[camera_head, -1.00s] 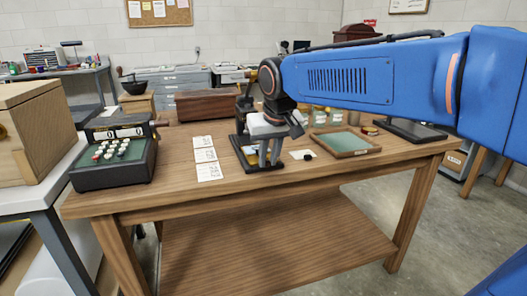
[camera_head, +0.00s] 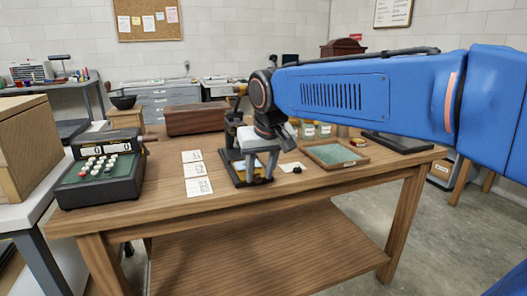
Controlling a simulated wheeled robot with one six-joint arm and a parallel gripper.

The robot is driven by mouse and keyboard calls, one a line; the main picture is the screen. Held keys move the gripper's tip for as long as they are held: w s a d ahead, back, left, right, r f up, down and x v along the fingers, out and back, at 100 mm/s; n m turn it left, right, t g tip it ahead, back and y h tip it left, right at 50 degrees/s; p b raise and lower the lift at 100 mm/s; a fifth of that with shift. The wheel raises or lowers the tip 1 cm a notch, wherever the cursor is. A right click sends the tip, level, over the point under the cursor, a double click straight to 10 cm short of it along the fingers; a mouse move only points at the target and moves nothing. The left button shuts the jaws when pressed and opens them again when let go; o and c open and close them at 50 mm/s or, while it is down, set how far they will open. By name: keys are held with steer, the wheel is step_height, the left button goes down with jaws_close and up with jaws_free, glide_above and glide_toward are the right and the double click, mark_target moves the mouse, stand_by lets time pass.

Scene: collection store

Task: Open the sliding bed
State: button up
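A small black press-like device (camera_head: 234,134) with a flat base stands near the middle of the wooden table. A brass-coloured part (camera_head: 258,180) shows low at its front; I cannot clearly tell the sliding bed apart from the base. My gripper (camera_head: 260,176) points down over the front of this device, with its two grey fingers apart. It looks open, with nothing clearly held between the fingers. Whether the fingertips touch the device cannot be told. My wrist and the gripper's pale body hide much of the device's right side.
Several white cards (camera_head: 196,172) lie left of the device. A calculating machine (camera_head: 101,172) stands at the table's left end. A green-lined wooden tray (camera_head: 334,154) and a small black object (camera_head: 297,169) lie to the right. A long wooden box (camera_head: 198,119) stands behind.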

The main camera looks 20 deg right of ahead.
steer(key=v, duration=1.6)
steer(key=shift+r, duration=0.4)
steer(key=s+d+f, duration=0.2)
steer(key=s+f, duration=0.3)
steer(key=f, duration=0.5)
steer(key=s+d+f, duration=0.2)
steer(key=s+f, duration=0.3)
steer(key=f, duration=0.5)
steer(key=s+d+f, duration=0.3)
steer(key=s+f, duration=0.3)
steer(key=f, duration=0.4)
steer(key=shift+f, duration=0.15)
